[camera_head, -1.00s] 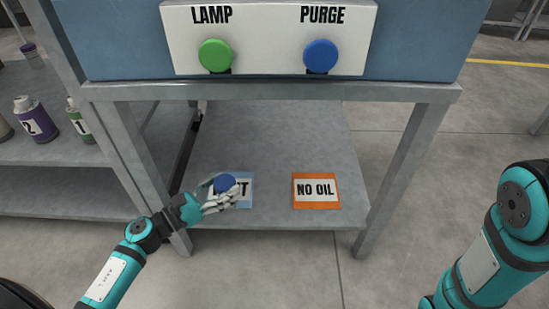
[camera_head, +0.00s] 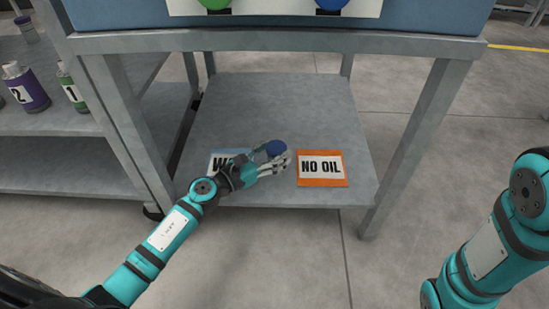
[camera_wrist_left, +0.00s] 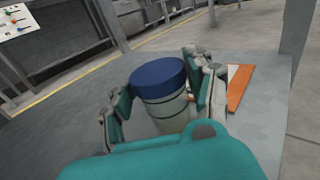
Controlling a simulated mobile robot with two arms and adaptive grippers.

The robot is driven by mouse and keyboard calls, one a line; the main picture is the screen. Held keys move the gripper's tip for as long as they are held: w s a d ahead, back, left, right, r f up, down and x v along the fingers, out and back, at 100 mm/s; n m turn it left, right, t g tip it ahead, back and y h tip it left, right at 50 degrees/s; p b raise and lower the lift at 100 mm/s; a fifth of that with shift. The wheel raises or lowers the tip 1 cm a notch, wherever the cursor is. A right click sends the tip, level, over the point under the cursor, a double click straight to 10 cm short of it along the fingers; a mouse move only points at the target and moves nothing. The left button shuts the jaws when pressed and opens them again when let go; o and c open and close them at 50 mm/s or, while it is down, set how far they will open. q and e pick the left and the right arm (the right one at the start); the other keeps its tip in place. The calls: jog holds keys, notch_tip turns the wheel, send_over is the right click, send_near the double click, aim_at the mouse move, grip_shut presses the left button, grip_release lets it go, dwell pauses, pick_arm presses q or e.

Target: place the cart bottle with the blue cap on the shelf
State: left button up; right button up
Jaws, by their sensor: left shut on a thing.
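The bottle with the blue cap (camera_head: 277,148) is in my left gripper (camera_head: 270,163), over the lower shelf (camera_head: 265,105) of the table. The wrist view shows the round blue cap (camera_wrist_left: 158,76) and the pale bottle body (camera_wrist_left: 170,112) with fingers on both sides. The bottle looks upright. I cannot tell whether its base touches the shelf. In the head view the gripper hides most of the body. The bottle is just left of the orange NO OIL card (camera_head: 322,168). My right arm shows at the right edge, but its gripper is out of view.
A light blue card (camera_head: 216,162) starting with W is partly covered by my left arm. Table legs (camera_head: 412,145) bound the shelf, and the tabletop is above it. A cart (camera_head: 50,122) at left holds a purple bottle 2 (camera_head: 28,88) and a green bottle 1 (camera_head: 72,90).

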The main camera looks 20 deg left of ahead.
pick_arm(q)
jog(key=shift+f, duration=0.2)
jog(key=o, duration=1.2)
jog(key=shift+r, duration=0.1)
jog(key=p+v, duration=0.3)
jog(key=v, duration=0.8)
jog(key=shift+s+r, duration=0.1)
jog(key=shift+s+a, duration=0.25)
jog(key=shift+s, duration=0.1)
